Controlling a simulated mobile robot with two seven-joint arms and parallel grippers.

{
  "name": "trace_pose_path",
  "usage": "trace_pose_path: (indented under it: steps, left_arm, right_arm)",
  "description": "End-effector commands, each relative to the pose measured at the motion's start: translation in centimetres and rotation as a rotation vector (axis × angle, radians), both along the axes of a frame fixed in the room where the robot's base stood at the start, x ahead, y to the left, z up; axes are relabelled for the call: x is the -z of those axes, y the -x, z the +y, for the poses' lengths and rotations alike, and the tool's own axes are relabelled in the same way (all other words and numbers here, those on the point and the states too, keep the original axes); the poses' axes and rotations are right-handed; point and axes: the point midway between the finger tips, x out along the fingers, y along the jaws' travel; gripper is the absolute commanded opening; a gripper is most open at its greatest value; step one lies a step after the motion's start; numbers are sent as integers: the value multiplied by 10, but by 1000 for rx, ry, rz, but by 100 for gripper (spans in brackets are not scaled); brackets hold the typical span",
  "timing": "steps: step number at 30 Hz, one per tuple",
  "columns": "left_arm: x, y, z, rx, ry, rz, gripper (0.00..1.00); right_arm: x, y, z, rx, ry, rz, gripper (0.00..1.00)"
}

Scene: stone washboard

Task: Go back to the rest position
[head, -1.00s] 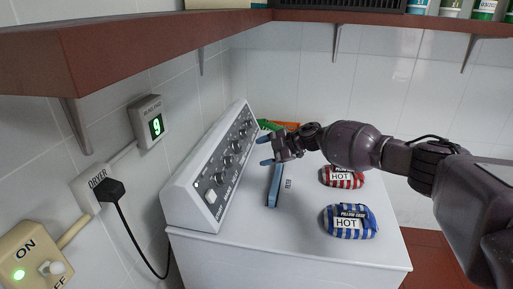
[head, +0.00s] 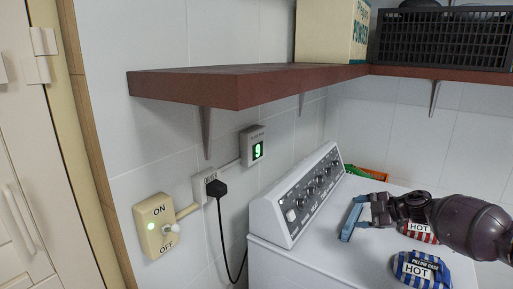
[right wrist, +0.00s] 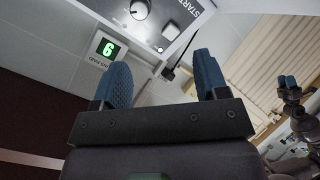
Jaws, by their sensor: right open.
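My right gripper (head: 364,212) is over the white machine's top (head: 325,255), close to its knob panel (head: 303,195).
A red striped bag (head: 420,233) and a blue striped bag (head: 422,270), both marked HOT, lie on the machine's top. A brown shelf (head: 240,88) juts out above. A switch box (head: 157,227), plug (head: 216,188) and display (head: 253,148) are on the wall.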

Motion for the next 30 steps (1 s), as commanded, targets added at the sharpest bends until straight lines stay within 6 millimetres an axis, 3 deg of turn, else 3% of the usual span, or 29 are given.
trace_pose_path:
  steps: [5, 8, 13, 17, 22, 30]
  left_arm:
    - [-1, -2, 0, 2, 0, -5, 43]
    - [-2, -2, 0, 2, 0, -6, 43]
    - [-6, -9, -1, 6, 0, -20, 43]
    - [-6, -8, -1, 6, 0, -18, 43]
    - [-2, -3, 0, 2, 0, -7, 43]
    - [-1, -2, 0, 1, -1, -5, 43]
  right_arm:
    - [-6, -11, -4, 16, 64, -135, 67]
    - [-21, -19, 7, 36, 73, -237, 67]
    - [-58, -28, 41, 69, 33, -387, 67]
    - [-67, -22, 76, 106, -31, -456, 67]
    - [-58, -3, 112, 179, -126, -478, 67]
    - [-15, 49, 146, 346, -284, -387, 67]
